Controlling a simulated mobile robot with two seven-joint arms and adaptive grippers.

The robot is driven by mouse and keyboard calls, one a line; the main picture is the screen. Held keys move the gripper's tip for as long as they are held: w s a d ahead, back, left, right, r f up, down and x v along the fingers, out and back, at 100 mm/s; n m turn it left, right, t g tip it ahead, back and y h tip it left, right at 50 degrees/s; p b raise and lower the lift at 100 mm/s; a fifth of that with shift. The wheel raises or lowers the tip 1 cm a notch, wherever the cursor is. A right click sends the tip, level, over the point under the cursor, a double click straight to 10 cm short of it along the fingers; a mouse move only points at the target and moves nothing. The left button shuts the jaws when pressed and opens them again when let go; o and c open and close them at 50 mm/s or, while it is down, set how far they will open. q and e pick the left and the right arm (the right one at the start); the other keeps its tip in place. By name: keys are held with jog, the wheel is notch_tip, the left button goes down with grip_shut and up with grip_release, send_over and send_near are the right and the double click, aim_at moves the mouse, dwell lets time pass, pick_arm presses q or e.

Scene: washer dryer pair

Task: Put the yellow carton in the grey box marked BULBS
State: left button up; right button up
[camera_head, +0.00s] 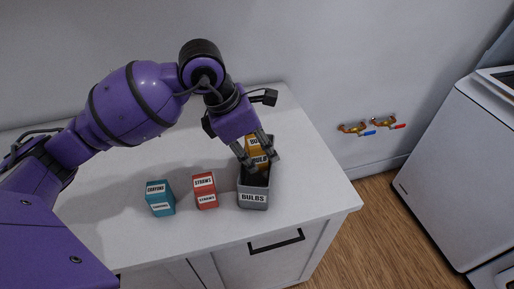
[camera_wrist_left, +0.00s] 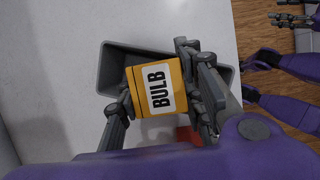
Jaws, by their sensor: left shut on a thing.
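The grey box (camera_head: 253,198) marked BULBS stands on the white counter near its right end. My left gripper (camera_head: 258,164) is over the box, shut on the yellow carton (camera_head: 256,147). The carton carries a BULB label and is partly hidden by the fingers in the head view. In the left wrist view the carton (camera_wrist_left: 155,88) sits between the two fingers (camera_wrist_left: 160,95), over the opening of the grey box (camera_wrist_left: 112,60). I cannot tell how far it is inside the box. My right gripper is not in the head view.
A red carton (camera_head: 205,190) and a teal carton (camera_head: 160,198) stand on the white counter (camera_head: 110,235), left of the box.

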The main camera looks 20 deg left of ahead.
pick_arm(q)
jog(key=shift+s+f+b, duration=0.1)
jog(key=shift+f+b, duration=0.2)
jog(key=shift+f, duration=0.3)
jog(key=o, duration=1.1)
jog(key=shift+f, duration=0.1)
jog(key=shift+o, duration=0.2)
jog(key=shift+r, duration=0.35)
jog(key=v, duration=1.2)
jog(key=shift+r+p, duration=0.3)
jog(key=shift+r, duration=0.05)
